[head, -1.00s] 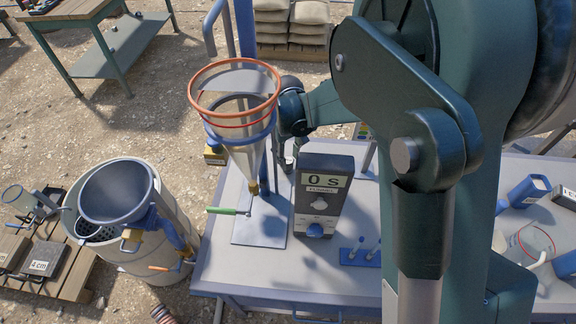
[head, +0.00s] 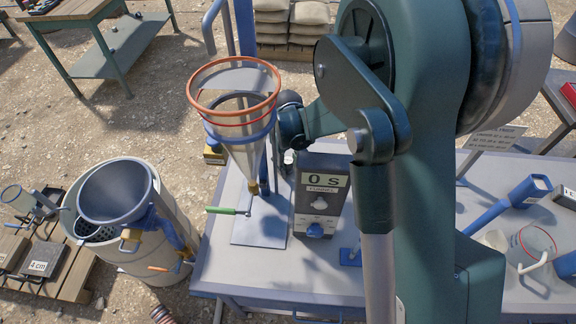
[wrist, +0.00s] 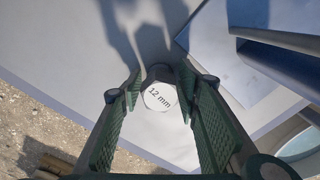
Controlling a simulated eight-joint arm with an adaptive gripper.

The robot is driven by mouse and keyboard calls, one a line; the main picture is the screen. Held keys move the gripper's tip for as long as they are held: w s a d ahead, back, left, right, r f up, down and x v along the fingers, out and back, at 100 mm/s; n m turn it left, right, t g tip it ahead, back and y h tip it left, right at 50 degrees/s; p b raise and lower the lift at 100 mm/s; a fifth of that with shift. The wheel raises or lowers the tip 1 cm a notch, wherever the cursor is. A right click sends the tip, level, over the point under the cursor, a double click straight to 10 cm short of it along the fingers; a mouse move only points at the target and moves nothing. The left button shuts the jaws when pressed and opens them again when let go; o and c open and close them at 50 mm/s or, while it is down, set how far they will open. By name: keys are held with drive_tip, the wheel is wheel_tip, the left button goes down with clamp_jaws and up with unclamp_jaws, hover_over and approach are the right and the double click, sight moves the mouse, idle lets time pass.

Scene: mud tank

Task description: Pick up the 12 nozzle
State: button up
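The nozzle (wrist: 160,97), a pale disc marked "12 mm", is on the light tabletop in the wrist view. My gripper (wrist: 161,80) is open above it, with its green ribbed pads to the left and right of the nozzle. A gap shows between the nozzle and each pad; I cannot tell how far below the fingertips it lies.
A clear funnel with an orange rim (head: 236,76) stands close to my wrist. The timer box (head: 320,195) reads "0 s". A bucket with a blue-grey funnel (head: 115,190) stands left of the table (head: 275,277). A blue tool (head: 512,200) and a beaker (head: 532,246) are at right.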

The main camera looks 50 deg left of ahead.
sight(288, 160)
idle(0.4)
drive_tip(key=c, duration=0.7)
drive_tip(key=shift+o, duration=0.2)
drive_tip(key=shift+r+p, duration=0.45)
drive_tip(key=shift+r, duration=4.55)
